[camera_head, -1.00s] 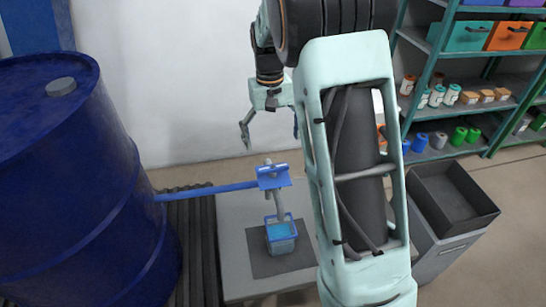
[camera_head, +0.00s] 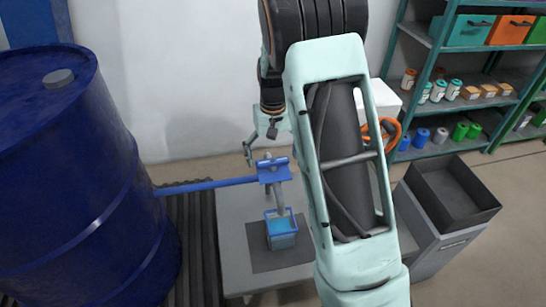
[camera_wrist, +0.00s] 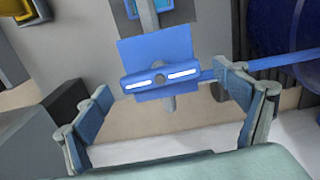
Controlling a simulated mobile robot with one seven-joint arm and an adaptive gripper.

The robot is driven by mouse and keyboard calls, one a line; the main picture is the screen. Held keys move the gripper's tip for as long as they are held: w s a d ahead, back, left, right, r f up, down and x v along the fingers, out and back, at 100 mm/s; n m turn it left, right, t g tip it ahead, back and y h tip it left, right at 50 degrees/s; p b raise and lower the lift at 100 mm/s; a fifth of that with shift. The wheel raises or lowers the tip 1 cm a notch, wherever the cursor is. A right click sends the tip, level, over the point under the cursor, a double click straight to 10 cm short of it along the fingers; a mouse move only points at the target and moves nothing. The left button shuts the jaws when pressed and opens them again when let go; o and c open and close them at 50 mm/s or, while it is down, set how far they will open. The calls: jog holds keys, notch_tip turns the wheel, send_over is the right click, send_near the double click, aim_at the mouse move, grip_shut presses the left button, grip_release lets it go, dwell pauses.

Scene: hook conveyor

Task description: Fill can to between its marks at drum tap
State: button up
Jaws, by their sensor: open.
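The blue drum (camera_head: 75,180) stands at the left, with a blue pipe (camera_head: 205,186) running right to the tap (camera_head: 273,170). The tap has a blue crossbar handle with two white stripes, clear in the wrist view (camera_wrist: 160,78). The can (camera_head: 281,232) stands upright below the spout, blue-rimmed, with bright blue inside; its marks and exact level cannot be read. My gripper (camera_head: 268,137) is open and empty just above and behind the tap. In the wrist view its fingers (camera_wrist: 164,80) are spread either side of the handle, apparently not touching it.
The can is on a dark mat (camera_head: 262,258) on a grey table (camera_head: 232,222). Dark rollers (camera_head: 196,240) run between drum and table. A grey bin with a black tray (camera_head: 450,195) and shelves (camera_head: 470,120) are at the right. An orange ring (camera_head: 391,133) shows behind my arm.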

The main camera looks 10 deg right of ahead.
jog(key=c, duration=1.2)
jog(key=shift+o, duration=0.2)
jog(key=shift+n, duration=0.4)
jog(key=n, duration=0.3)
jog(key=shift+n, duration=0.3)
jog(key=shift+n+p, duration=0.5)
jog(key=shift+n, duration=1.3)
jog(key=o, duration=1.2)
jog(key=shift+c, duration=0.2)
